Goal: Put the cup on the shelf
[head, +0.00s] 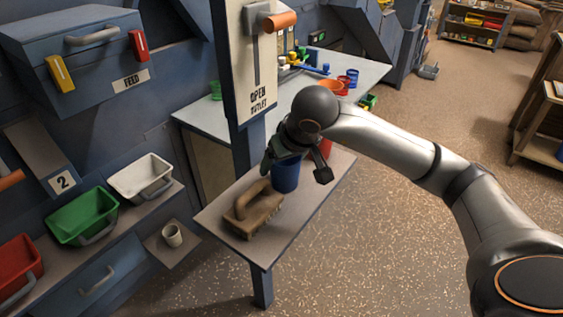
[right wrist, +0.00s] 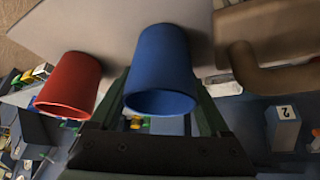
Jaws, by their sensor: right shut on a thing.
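A blue cup (head: 286,175) stands on a small wooden shelf (head: 325,185) beside the post in the head view. My right gripper (head: 285,157) reaches over from the right and is shut on the blue cup. In the right wrist view the blue cup (right wrist: 160,68) is between the two fingers (right wrist: 163,105). A red cup (right wrist: 70,85) is beside it, apart from the fingers. In the head view the red cup (head: 326,150) is mostly hidden by my arm. My left gripper is not in view.
The post carries an "OPEN OUTLET" lever panel (head: 258,60). A pale table (head: 200,117) with cups and toys is behind.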

